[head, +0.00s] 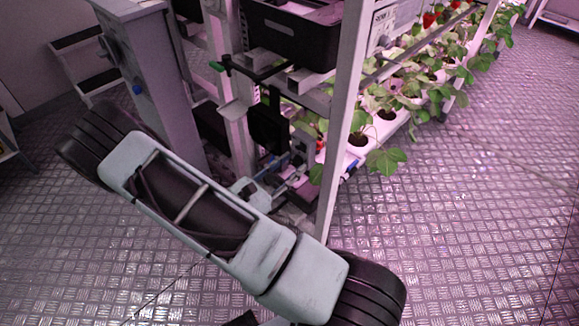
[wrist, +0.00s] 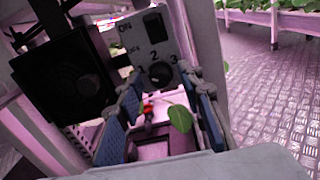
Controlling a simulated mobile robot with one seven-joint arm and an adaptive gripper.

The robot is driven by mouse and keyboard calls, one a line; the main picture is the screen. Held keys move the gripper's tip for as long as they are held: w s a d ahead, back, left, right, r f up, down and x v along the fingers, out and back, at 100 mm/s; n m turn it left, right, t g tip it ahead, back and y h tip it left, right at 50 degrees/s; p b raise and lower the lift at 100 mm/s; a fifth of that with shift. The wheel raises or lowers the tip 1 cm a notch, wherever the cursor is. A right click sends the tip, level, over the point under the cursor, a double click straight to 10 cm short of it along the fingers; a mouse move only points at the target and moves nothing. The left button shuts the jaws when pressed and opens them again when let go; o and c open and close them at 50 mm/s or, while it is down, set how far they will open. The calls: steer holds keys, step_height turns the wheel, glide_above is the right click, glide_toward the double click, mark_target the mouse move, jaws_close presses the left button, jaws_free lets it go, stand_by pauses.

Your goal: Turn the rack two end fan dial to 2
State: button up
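The fan dial (wrist: 161,76) is a dark round knob on a light grey control box (wrist: 138,42). The numbers 2 and 3 are printed above it, and a black switch marked ON sits higher up. I cannot tell for sure which number the knob points to. My gripper (wrist: 160,88) is open, with its blue-padded fingers to the left and right of the knob's lower side. I cannot tell whether they touch it. The dark square fan (wrist: 65,75) is left of the box.
A white rack post (head: 346,120) stands close right of the box. Strawberry plants (head: 385,160) grow along the rack behind. A black crate (head: 290,35) sits above, and a grey cabinet (head: 155,85) stands left. The metal floor (head: 480,230) at right is clear.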

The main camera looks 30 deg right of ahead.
jaws_close()
steer(key=shift+m, duration=0.4)
steer(key=m+b, duration=0.1)
steer(key=m, duration=0.3)
steer(key=shift+f+m, duration=0.1)
steer(key=shift+m, duration=0.2)
steer(key=m+b, duration=0.1)
steer(key=m, duration=0.5)
steer(key=shift+m, duration=0.4)
jaws_free()
